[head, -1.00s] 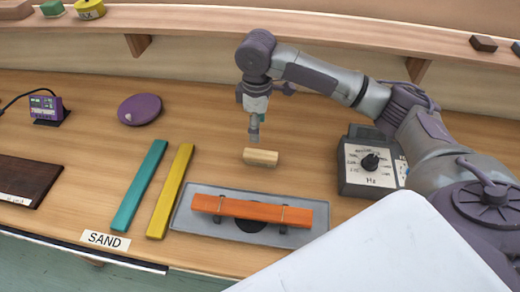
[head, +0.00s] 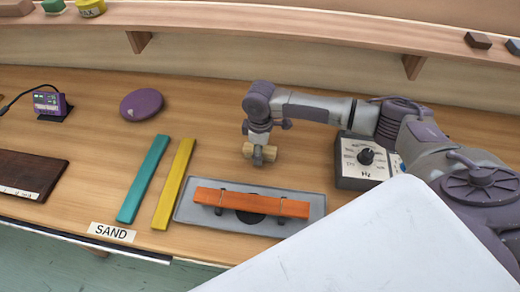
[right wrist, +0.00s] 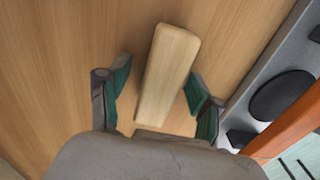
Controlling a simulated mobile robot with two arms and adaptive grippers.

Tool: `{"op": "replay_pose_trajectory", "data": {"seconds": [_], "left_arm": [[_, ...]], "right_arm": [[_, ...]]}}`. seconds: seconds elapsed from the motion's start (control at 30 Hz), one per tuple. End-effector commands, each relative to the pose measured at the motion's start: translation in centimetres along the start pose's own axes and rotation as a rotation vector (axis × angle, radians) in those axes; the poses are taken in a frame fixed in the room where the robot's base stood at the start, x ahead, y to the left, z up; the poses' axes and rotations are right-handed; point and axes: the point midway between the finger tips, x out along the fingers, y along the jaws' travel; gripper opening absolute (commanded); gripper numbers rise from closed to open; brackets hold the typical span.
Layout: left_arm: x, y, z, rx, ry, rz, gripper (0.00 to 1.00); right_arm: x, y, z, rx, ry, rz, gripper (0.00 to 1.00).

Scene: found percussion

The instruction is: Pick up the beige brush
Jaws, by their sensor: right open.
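The beige brush (head: 271,154) looks like a small wooden block. It lies on the wooden bench behind the orange bar and is partly hidden by my right gripper (head: 258,160). My right gripper points down at it and is open. In the right wrist view the brush (right wrist: 168,75) lies lengthwise between the two green-padded fingers (right wrist: 157,80), with a gap visible on each side. My left gripper is not in view.
The orange bar (head: 235,202) rests on a grey tray (head: 188,211) in front of the brush. A grey dial box (head: 353,178) stands to the right. Yellow (head: 174,184) and teal (head: 145,178) strips lie left, with a purple disc (head: 141,104) farther back.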

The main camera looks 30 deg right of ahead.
Motion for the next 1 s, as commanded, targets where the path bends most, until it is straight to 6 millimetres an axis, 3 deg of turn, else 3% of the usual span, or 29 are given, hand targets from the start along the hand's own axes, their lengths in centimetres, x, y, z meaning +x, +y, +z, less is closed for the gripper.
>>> {"op": "replay_pose_trajectory", "data": {"seconds": [0.17,0.53,0.83,1.0], "left_arm": [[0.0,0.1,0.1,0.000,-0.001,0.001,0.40],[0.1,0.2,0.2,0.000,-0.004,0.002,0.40],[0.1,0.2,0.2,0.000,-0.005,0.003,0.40],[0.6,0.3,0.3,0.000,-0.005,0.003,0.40]], "right_arm": [[0.0,0.0,0.0,0.000,0.000,0.000,0.63],[0.0,0.0,0.0,0.000,0.000,0.000,0.01],[-0.2,0.0,0.0,0.000,0.001,0.000,0.00],[-1.3,0.1,0.0,0.001,0.001,0.000,0.00]]}}
